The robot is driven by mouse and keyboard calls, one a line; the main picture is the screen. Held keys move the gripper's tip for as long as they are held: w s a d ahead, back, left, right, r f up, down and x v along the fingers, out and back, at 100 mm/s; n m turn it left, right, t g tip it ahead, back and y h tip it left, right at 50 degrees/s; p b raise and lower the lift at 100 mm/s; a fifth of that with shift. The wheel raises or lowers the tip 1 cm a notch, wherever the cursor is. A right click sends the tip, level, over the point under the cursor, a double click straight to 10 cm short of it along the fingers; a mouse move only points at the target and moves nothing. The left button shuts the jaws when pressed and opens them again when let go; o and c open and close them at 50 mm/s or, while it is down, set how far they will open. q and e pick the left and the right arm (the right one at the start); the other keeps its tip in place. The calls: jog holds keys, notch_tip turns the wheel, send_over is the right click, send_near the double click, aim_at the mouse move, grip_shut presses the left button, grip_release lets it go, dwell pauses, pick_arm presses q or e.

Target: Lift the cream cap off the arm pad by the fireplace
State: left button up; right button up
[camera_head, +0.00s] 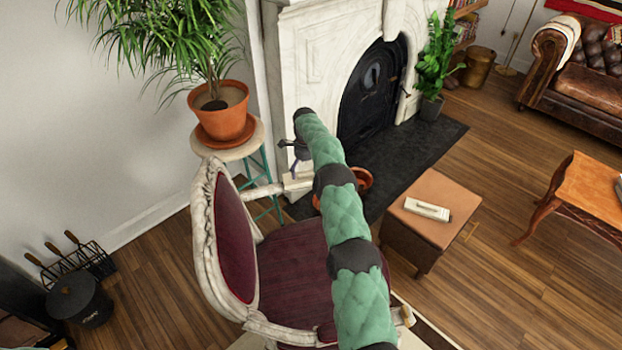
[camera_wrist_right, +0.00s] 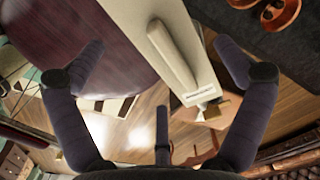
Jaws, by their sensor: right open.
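A long cream piece, which looks like the cap (camera_wrist_right: 172,55), lies along a wider pale strip (camera_wrist_right: 135,22) in the right wrist view. I cannot tell whether it is a separate cap or part of the arm pad. In the head view, a cream chair arm (camera_head: 262,190) sticks out from the carved armchair (camera_head: 235,235) toward the fireplace (camera_head: 325,60). My right gripper (camera_head: 294,150) is by the far end of that arm. My left gripper is not in view.
A potted plant (camera_head: 222,112) stands on a stool just behind the chair. The dark hearth (camera_head: 400,165) lies beyond my arm.

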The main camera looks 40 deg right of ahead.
aim_at(307, 179)
notch_tip(307, 179, down, 5)
jog(key=shift+s+d+b, duration=0.1)
jog(key=shift+s+b, duration=0.05)
jog(key=shift+b, duration=1.1)
jog(key=shift+r, duration=0.1)
jog(key=c, duration=0.9)
